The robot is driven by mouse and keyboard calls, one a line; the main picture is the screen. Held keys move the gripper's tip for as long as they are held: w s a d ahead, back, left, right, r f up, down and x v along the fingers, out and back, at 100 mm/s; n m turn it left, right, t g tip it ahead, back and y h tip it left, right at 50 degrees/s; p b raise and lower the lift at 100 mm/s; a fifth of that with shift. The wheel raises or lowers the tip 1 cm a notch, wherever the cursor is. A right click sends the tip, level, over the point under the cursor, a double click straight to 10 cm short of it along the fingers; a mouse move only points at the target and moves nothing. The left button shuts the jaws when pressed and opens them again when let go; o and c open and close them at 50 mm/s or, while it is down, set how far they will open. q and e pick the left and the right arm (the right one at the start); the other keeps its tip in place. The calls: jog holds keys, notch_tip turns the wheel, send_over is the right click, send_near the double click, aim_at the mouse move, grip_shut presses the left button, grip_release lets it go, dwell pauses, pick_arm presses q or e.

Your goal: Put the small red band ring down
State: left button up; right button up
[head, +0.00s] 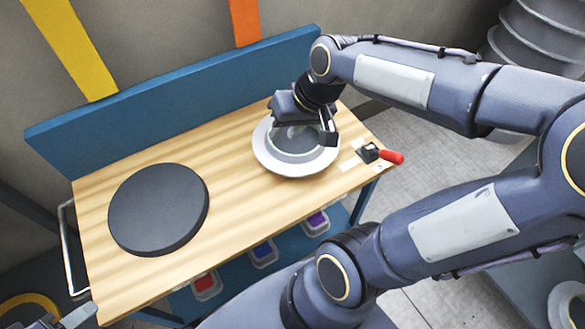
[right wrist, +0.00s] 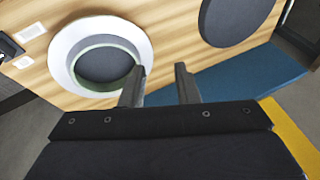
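I cannot make out a small red band ring in either view. My right gripper (head: 308,128) is over a round white-rimmed mould (head: 268,158) on the bench's right half. In the right wrist view its two fingers (right wrist: 160,90) stand apart with nothing visible between them. The left finger there overlaps the mould's right rim; I cannot tell whether it touches. The mould in that view (right wrist: 141,62) has a grey raised ring, a dark middle and a green inner edge. A grey piece at the head view's lower left may be my left gripper; its fingers cannot be made out.
A dark round disc (head: 158,208) lies on the wooden bench (head: 228,182), left of the mould. A red-handled clamp (head: 391,157) sits at the right edge. A blue back panel (head: 180,98) runs along the rear. Bins with red (head: 205,284), blue and purple contents are below.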

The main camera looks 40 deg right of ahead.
jog(key=s+a+n, duration=0.1)
jog(key=s+a, duration=0.1)
jog(key=s, duration=0.3)
jog(key=s+a+f+t+y, duration=0.1)
jog(key=s+a, duration=0.2)
jog(key=s, duration=0.2)
jog(key=shift+a+n, duration=0.35)
jog(key=shift+n, duration=0.05)
